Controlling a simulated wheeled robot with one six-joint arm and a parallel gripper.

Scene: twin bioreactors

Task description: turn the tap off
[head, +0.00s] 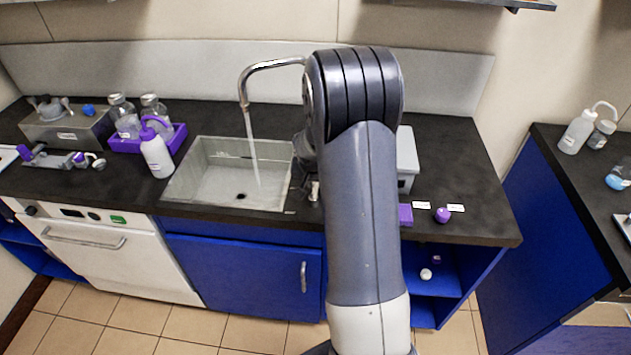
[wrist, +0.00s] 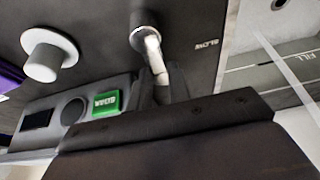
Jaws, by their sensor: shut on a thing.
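The curved metal tap spout (head: 270,65) stands behind the sink (head: 180,185) in the head view. A stream of water (head: 252,145) runs from it into the basin; the stream also shows at the right of the wrist view (wrist: 287,70). In the wrist view the tap lever (wrist: 153,52) rises from a round metal base on the dark counter, beside a small printed label. My gripper (wrist: 162,88) is shut on the lever's end. In the head view my arm hides most of the gripper and lever.
A grey device with a green display (wrist: 107,102) and a white round knob (wrist: 50,57) sit close to my gripper. Left of the sink stand a purple tray (head: 125,145) with bottles and a wash bottle (head: 156,155). A purple item (head: 442,215) lies near the counter's front right.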

